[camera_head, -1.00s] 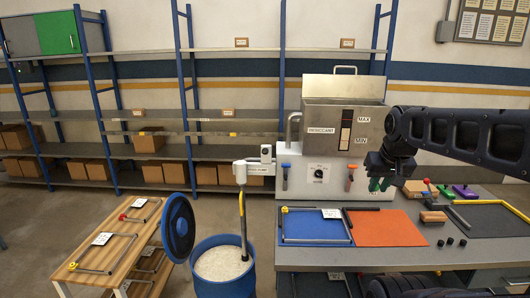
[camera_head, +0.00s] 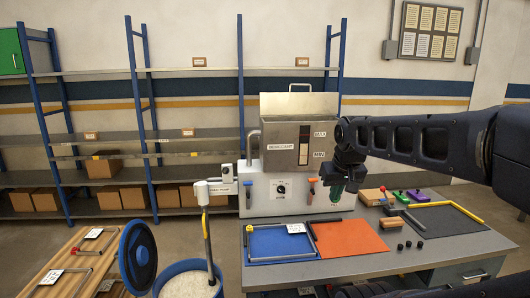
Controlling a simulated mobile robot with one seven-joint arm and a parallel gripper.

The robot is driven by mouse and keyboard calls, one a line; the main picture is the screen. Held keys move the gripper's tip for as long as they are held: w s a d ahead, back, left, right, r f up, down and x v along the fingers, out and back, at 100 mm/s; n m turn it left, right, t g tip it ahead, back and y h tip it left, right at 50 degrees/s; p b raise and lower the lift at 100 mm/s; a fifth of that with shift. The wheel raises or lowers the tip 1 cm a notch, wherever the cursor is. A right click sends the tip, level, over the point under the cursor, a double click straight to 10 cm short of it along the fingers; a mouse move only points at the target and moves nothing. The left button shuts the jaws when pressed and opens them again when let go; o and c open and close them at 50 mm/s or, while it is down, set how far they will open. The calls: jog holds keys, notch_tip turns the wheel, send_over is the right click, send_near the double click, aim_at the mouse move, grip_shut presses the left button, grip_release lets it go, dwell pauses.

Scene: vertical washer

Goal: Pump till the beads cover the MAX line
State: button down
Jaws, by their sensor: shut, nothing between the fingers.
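The steel hopper (camera_head: 277,150) stands on a white cabinet on the bench. Its narrow sight window (camera_head: 304,138) is dark above and pale below, and the pale part seems to stop below the MAX mark. A white pump head (camera_head: 202,194) with a yellow-and-dark tube stands at left over a blue drum (camera_head: 168,272) of white beads (camera_head: 192,287). A small white fitting (camera_head: 225,186) links toward the cabinet.
A round blue lid (camera_head: 138,257) stands beside the drum, near a wooden table (camera_head: 60,262). On the bench are a blue mat (camera_head: 275,243), an orange mat (camera_head: 348,237) and small tools. The cabinet front has a blue and an orange lever (camera_head: 311,189) and a dial.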

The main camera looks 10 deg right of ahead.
jog(key=w+a+r+n+g, duration=0.1)
jog(key=w+a+r+n, duration=0.35)
jog(key=w+r, duration=0.35)
notch_tip(320, 180, up, 4)
jog(key=n+g+y, duration=0.2)
jog(key=n+g, duration=0.3)
jog(key=n, duration=0.7)
send_over(226, 171)
jog(key=w+d, duration=0.4)
jog(key=shift+w+a+r+n+g, duration=0.1)
jog(key=shift+w+a+n+g, duration=0.3)
jog(key=shift+a, duration=0.3)
jog(key=x, duration=1.4)
jog(key=shift+w+d, duration=0.15)
jog(key=shift+t, duration=0.3)
